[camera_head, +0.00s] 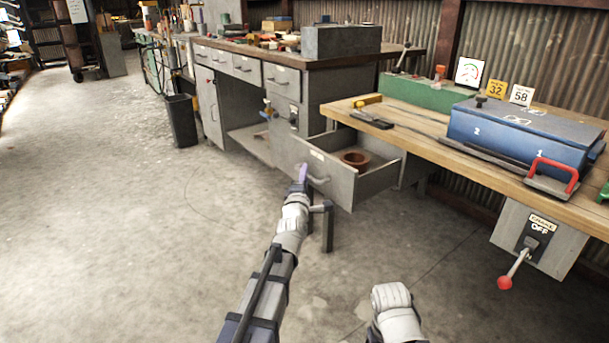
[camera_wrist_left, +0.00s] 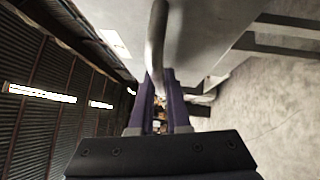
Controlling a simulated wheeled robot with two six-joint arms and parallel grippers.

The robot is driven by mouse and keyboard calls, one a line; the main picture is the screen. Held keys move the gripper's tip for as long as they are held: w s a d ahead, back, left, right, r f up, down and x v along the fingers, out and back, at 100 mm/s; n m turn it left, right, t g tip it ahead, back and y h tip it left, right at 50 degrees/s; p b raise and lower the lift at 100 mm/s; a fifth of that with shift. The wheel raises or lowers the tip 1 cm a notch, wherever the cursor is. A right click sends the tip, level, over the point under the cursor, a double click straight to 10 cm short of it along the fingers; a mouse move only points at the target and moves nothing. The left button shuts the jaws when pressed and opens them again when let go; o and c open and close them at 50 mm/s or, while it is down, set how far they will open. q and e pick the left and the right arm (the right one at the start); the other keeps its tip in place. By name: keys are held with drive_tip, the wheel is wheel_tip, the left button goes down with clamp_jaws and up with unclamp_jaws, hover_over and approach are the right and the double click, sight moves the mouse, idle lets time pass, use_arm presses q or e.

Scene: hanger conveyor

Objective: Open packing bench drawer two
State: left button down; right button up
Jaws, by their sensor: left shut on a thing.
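A grey drawer (camera_head: 375,184) of the wooden-topped packing bench (camera_head: 415,122) stands pulled out toward me. A brown ring-shaped thing (camera_head: 355,158) lies inside it. My left gripper (camera_head: 304,174) is at the drawer's front, shut on its bar handle (camera_head: 318,180). In the left wrist view, the pale handle (camera_wrist_left: 156,40) runs between the purple fingers of my left gripper (camera_wrist_left: 160,88), beside the grey drawer front (camera_wrist_left: 200,35). A pale part of my right arm shows at the bottom of the head view, but its gripper is not in view.
A blue box (camera_head: 520,130) and a red handle (camera_head: 553,172) are on the bench top. A red-knobbed crane lever (camera_head: 515,268) sticks out at the right. A grey cabinet (camera_head: 283,110) stands left of the drawer. The floor (camera_head: 120,220) at left is clear.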

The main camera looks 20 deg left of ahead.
use_arm(q)
drive_tip(key=c, duration=0.9)
unclamp_jaws()
drive_tip(key=s, duration=0.5)
drive_tip(key=s+d+f+b, duration=0.1)
drive_tip(key=s, duration=0.1)
drive_tip(key=shift+s+f, duration=0.1)
drive_tip(key=shift+s, duration=0.2)
